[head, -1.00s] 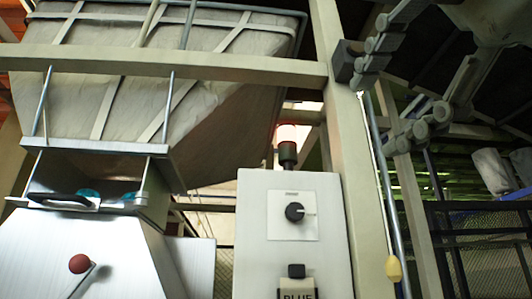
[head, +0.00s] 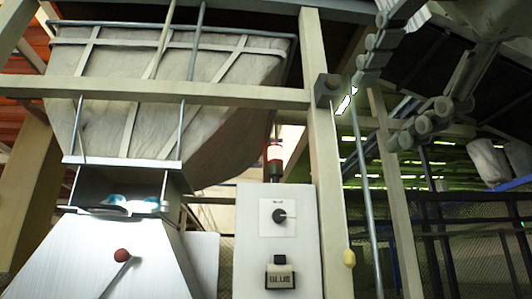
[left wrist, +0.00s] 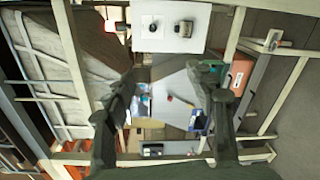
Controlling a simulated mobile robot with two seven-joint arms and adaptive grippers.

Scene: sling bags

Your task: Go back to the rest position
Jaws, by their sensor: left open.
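My left gripper (head: 362,115) is at the upper right of the head view, with two dark segmented fingers spread apart and nothing between them. In the left wrist view its fingers (left wrist: 165,78) reach in from below, also apart and empty. In the head view it hangs in front of the frame post, right of the control box (head: 279,225). I cannot tell its distance from the post. My right gripper is not in view.
A large pale hopper bag (head: 170,95) hangs in a beige frame above a white machine (head: 95,265) with a red-knobbed lever (head: 122,255). A red beacon (head: 275,153) tops the control box. A yellow pull handle (head: 349,258) hangs on a cord. Dark mesh fencing (head: 470,250) stands right.

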